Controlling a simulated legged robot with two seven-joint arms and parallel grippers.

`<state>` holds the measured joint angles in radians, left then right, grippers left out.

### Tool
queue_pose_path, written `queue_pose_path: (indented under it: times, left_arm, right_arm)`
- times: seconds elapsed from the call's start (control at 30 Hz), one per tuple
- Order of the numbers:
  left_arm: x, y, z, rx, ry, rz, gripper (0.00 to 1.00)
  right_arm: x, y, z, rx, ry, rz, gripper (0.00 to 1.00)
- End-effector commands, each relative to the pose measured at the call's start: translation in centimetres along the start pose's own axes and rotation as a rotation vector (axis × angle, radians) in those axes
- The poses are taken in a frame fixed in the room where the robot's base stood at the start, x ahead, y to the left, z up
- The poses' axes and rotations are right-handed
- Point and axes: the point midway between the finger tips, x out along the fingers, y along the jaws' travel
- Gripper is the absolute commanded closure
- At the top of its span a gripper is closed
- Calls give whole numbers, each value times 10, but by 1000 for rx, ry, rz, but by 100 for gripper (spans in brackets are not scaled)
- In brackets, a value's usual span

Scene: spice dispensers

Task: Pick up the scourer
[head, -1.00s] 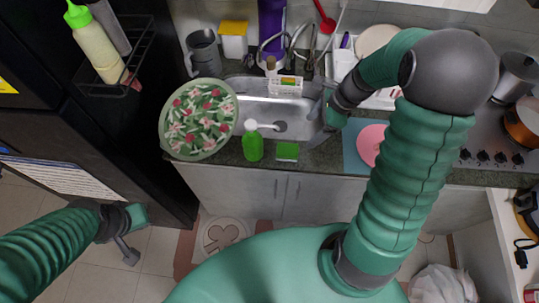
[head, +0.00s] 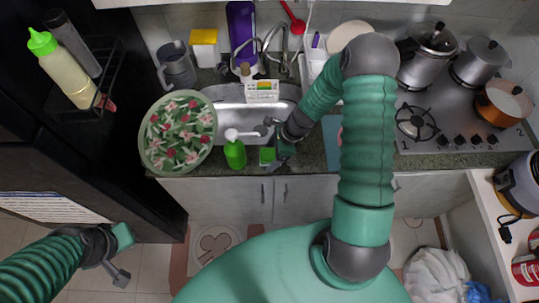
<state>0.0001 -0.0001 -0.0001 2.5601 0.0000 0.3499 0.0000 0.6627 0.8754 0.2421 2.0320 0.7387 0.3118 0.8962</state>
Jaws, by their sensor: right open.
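The scourer (head: 266,157) is a small flat green block on the front edge of the dark counter, just right of the green soap bottle (head: 235,152). My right gripper (head: 272,138) is open above the counter beside the scourer. One finger points toward the sink, and the other is close to the scourer's right side, partly covering it. I cannot tell whether they touch. My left gripper (head: 120,256) hangs over the floor at the lower left, far from the counter. Its jaw opening is unclear.
A patterned round tray (head: 148,163) stands left of the bottle. The sink (head: 228,120) lies behind, with a sponge holder (head: 262,96) at its back. A stove with pots (head: 498,140) is at the right.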

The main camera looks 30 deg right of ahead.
Motion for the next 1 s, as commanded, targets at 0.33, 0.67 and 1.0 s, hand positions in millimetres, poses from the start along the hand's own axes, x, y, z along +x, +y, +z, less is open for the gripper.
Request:
queue_pose_path:
  times: [0.33, 0.67, 1.0]
  left_arm:
    - [0, 0, 0, 0, 0, 0, 100]
    - [0, 0, 0, 0, 0, 0, 100]
    - [-3, 0, -1, 0, 0, 0, 100]
  right_arm:
    - [-1, 0, 0, -1, 0, -2, 47]
    - [0, 0, 0, -1, 1, -1, 88]
    - [-4, 0, 1, -1, 0, -1, 95]
